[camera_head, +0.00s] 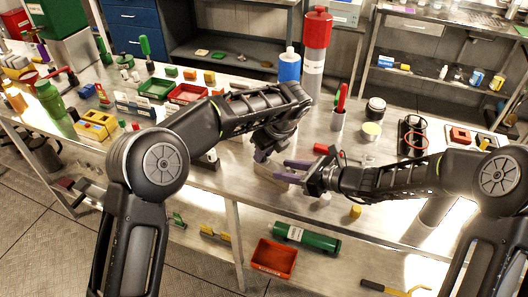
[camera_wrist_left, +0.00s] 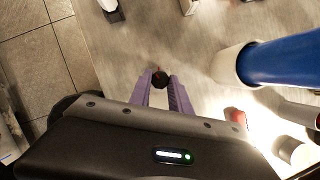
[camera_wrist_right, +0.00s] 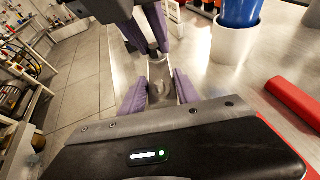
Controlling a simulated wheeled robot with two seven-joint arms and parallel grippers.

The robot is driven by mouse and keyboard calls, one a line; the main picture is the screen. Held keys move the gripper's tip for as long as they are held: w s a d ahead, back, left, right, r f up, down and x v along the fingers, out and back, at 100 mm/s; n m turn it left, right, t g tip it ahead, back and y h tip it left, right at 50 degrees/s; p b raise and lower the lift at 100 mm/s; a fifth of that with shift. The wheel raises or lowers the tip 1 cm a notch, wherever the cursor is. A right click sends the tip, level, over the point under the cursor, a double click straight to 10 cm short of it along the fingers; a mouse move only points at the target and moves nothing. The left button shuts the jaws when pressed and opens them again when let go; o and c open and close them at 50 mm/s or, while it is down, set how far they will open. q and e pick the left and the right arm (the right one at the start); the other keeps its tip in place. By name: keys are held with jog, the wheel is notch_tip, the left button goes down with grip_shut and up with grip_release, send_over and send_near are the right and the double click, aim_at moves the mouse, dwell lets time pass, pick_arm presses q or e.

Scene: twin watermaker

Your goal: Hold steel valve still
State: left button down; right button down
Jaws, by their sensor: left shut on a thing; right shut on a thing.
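The steel valve (camera_wrist_right: 162,85) is a grey metal body between my right gripper's purple fingers in the right wrist view. My right gripper (camera_head: 288,172) is shut on it over the front part of the bench. My left gripper (camera_head: 262,156) comes in from above, close to the right one. Its purple fingertips are shut on a small dark round knob (camera_wrist_left: 159,79), which seems to sit at the valve's end. In the right wrist view the left fingers are just beyond the steel body. In the head view the fingers and arms mostly hide the valve.
A blue and white bottle (camera_head: 289,66) and a tall red-topped cylinder (camera_head: 316,30) stand behind my grippers. A holder (camera_head: 337,121) with a red-handled tool is to the right. Red (camera_head: 187,93) and green trays are left.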

pick_arm(q)
jog(key=m, duration=0.1)
jog(key=m+h, duration=0.1)
jog(key=m, duration=0.1)
jog(key=m+t, duration=0.1)
jog(key=m, duration=0.1)
jog(key=shift+s+a+h, duration=0.1)
jog(key=shift+a+h, duration=0.2)
jog(key=shift+h, duration=0.1)
jog(key=c, duration=1.1)
grip_release()
jog(key=shift+d+m, duration=0.1)
jog(key=shift+m, duration=0.4)
jog(key=shift+r, duration=0.1)
jog(key=v, duration=1.2)
jog(key=shift+s, duration=0.1)
pick_arm(e)
jog(key=c, duration=0.8)
grip_release()
